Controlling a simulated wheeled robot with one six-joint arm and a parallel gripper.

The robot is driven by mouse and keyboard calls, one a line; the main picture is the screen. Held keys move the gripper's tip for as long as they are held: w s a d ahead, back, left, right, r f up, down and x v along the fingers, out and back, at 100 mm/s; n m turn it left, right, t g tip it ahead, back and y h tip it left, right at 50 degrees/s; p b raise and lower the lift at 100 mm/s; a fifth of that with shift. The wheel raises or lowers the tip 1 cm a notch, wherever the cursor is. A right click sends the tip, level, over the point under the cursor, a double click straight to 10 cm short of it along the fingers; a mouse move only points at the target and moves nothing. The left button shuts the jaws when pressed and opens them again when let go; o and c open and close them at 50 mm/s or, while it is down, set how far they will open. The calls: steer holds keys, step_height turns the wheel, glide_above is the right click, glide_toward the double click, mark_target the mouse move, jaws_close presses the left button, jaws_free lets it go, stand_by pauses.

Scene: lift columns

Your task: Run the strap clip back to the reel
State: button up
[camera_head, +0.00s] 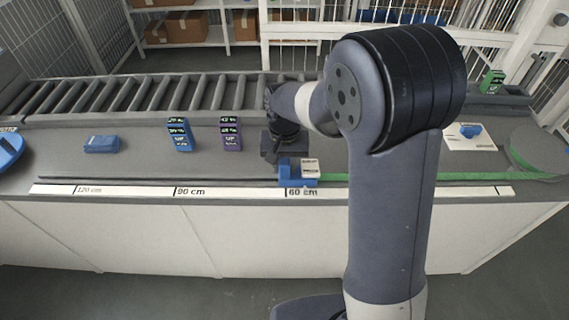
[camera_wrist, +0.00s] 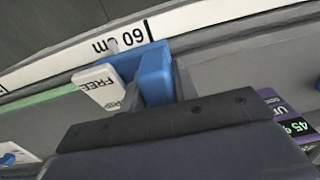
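The blue strap clip (camera_head: 286,182) is at the 60 cm mark of the white scale, near the bench's front edge. A white tag reading FREE (camera_wrist: 98,86) is on it, and the clip's raised blue block (camera_wrist: 156,75) shows in the wrist view. The green strap (camera_head: 338,177) runs right from the clip, behind my arm, to the reel (camera_head: 540,150) at the right end. My gripper (camera_head: 284,160) is down at the clip. Its fingers sit on both sides of the block and appear shut on it. Their tips are partly hidden.
The white scale (camera_head: 130,190) runs along the front edge. A blue block (camera_head: 102,144), a blue labelled box (camera_head: 180,134) and a purple one (camera_head: 231,133) stand to the left. A roller conveyor (camera_head: 150,95) lies behind. A white plate with a blue knob (camera_head: 469,131) is near the reel.

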jaws_close()
steer(key=shift+d, duration=0.1)
